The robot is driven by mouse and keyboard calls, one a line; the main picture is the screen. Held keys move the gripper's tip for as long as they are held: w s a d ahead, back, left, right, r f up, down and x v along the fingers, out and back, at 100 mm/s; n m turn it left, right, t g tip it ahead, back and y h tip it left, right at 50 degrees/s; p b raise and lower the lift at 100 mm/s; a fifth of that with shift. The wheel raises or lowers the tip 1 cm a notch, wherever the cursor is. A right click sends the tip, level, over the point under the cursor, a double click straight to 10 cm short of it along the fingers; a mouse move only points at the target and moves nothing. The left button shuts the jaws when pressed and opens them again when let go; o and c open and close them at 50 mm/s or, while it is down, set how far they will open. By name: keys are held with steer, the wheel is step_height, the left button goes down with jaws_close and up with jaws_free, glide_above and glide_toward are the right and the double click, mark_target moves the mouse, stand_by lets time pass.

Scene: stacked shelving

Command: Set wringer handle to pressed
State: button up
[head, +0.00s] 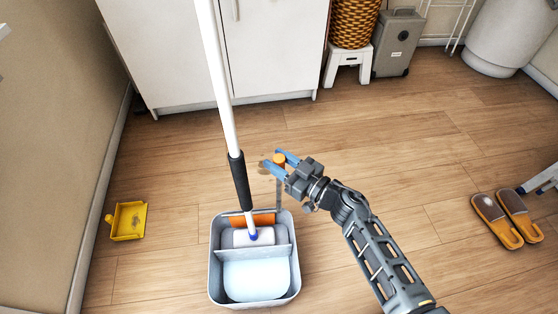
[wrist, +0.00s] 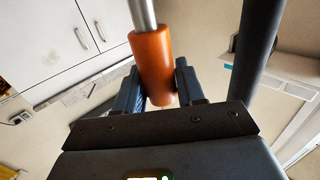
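The wringer handle is an upright metal rod with an orange grip (head: 279,159) at its top, standing at the back right of the grey mop bucket (head: 296,270). My gripper (head: 272,158) is at the grip's height, with one blue finger on each side of it. In the wrist view the orange grip (wrist: 152,62) lies between the two fingers (wrist: 160,80). The fingers look spread, with narrow gaps beside the grip; contact is hard to judge. The mop (head: 240,180) stands in the bucket, with its head in the rear compartment by an orange wringer part (head: 252,219).
A yellow dustpan (head: 129,221) lies on the floor at left. A white cabinet (head: 270,50) stands behind. A wicker basket (head: 354,22) on a white stool and a grey case (head: 398,42) are at the back. Slippers (head: 506,219) lie at right. Floor around the bucket is mostly clear.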

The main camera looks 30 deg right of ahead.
jaws_close()
steer(key=w+p, duration=0.1)
steer(key=p, duration=0.2)
steer(key=shift+w+d+r, duration=0.3)
steer(key=shift+w+d, duration=0.1)
steer(key=w+d+f+m+g+p, duration=0.2)
steer(key=w+p, duration=0.3)
steer(key=shift+w+d+p, duration=0.2)
steer(key=shift+w+p, duration=0.1)
steer(key=shift+w, duration=0.05)
steer(key=shift+o, duration=2)
jaws_free()
steer(key=shift+r, duration=0.1)
